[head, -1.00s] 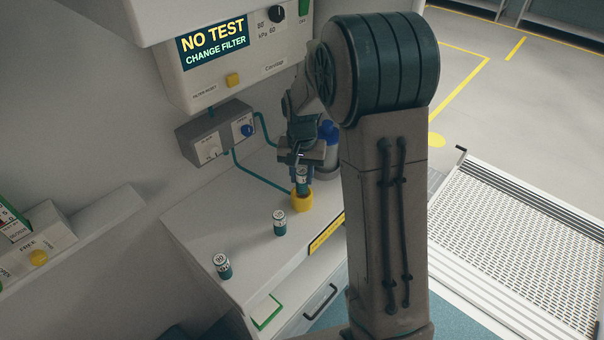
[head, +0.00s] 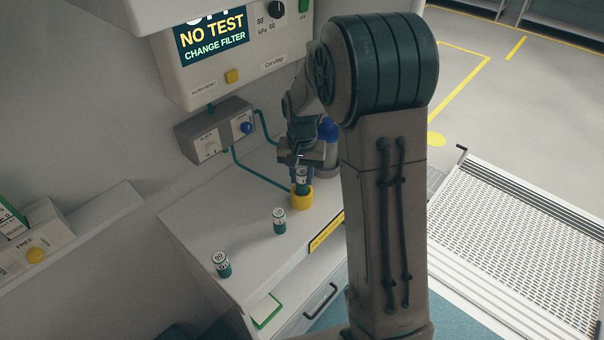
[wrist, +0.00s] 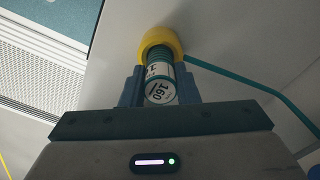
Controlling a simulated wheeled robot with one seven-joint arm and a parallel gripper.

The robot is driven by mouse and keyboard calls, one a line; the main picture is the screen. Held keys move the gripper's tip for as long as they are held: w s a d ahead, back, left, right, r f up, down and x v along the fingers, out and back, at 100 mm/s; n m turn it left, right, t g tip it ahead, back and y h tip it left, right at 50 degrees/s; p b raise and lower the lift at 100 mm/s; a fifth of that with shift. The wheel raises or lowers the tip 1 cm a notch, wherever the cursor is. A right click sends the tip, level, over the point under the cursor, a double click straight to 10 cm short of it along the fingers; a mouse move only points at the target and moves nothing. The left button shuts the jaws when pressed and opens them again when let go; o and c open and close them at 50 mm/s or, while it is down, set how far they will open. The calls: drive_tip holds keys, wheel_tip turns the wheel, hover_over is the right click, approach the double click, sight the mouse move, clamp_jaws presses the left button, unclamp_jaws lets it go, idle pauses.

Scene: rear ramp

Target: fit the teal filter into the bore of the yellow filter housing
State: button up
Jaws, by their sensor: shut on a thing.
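The teal filter (head: 302,184) has a white label band and a white top; in the wrist view (wrist: 158,82) its top reads 160. My gripper (head: 302,177) is shut on it from above, with blue fingers on either side. The yellow filter housing (head: 301,198) stands on the counter under the gripper, and its ring shows in the wrist view (wrist: 152,37). The filter's lower end is at the housing's mouth. I cannot tell how deep it sits in the bore, as the ring hides the lower end.
Two more teal-and-white filters stand on the counter (head: 190,218), one near the middle (head: 280,221) and one at the front left (head: 221,264). A teal hose (head: 262,174) runs to the housing. A blue-topped container (head: 328,150) stands behind my gripper. The display (head: 213,38) reads "NO TEST CHANGE FILTER".

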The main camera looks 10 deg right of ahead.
sight(302, 184)
drive_tip(key=shift+f+b, duration=1.25)
drive_tip(key=shift+f, duration=0.5)
drive_tip(key=o, duration=1)
wheel_tip(302, 184, up, 13)
drive_tip(key=shift+r+b, duration=0.2)
drive_tip(key=shift+b, duration=0.15)
drive_tip(key=shift+r, duration=0.2)
